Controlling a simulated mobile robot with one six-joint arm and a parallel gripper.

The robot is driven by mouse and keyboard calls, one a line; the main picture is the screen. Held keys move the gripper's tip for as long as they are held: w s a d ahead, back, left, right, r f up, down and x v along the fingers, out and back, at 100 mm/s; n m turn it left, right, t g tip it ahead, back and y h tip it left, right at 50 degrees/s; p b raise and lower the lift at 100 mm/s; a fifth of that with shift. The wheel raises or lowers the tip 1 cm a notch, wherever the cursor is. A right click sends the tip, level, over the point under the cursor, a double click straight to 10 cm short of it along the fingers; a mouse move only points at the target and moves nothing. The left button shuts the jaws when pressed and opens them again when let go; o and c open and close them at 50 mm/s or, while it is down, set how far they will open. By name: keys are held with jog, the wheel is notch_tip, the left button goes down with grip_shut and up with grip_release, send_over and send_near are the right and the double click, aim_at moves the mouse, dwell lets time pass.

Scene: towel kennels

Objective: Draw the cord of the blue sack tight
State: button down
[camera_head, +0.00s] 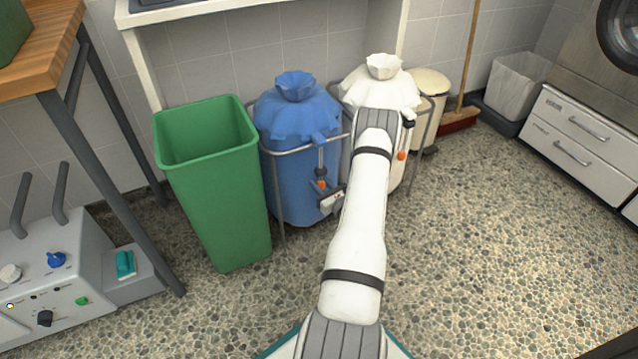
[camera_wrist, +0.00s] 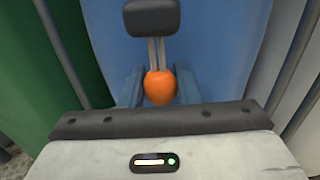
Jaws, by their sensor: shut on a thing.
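The blue sack (camera_head: 297,115) hangs in a metal frame, its neck gathered into a ruffled top. A cord hangs down its front, with a dark cord lock (camera_wrist: 152,18) and an orange bead (camera_wrist: 160,87) below it. The orange bead also shows in the head view (camera_head: 321,184). My gripper (camera_head: 328,196) is at the front of the blue sack, low on the cord. Its fingers (camera_wrist: 160,95) are shut at the orange bead, with the cord lock above them. The fingertips are partly hidden by the bead and the gripper body.
A green bin (camera_head: 215,200) stands close on the left. A white sack (camera_head: 382,85) with its own orange bead (camera_head: 401,155) stands on the right, partly behind my arm. A cream bin (camera_head: 430,100) and a broom (camera_head: 460,112) are farther right. The pebbled floor in front is clear.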

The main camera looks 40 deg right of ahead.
jog(key=shift+a+f, duration=0.1)
jog(key=shift+f, duration=0.2)
jog(key=c, duration=1.5)
grip_release()
jog(key=o, duration=0.4)
jog(key=shift+r, duration=0.1)
jog(key=shift+s, duration=0.25)
jog(key=s+p, duration=0.1)
jog(key=s, duration=0.1)
jog(key=s+p, duration=0.1)
jog(key=s, duration=0.2)
jog(key=s+p, duration=0.1)
jog(key=s, duration=0.1)
jog(key=shift+s+a, duration=0.15)
jog(key=shift+a, duration=0.1)
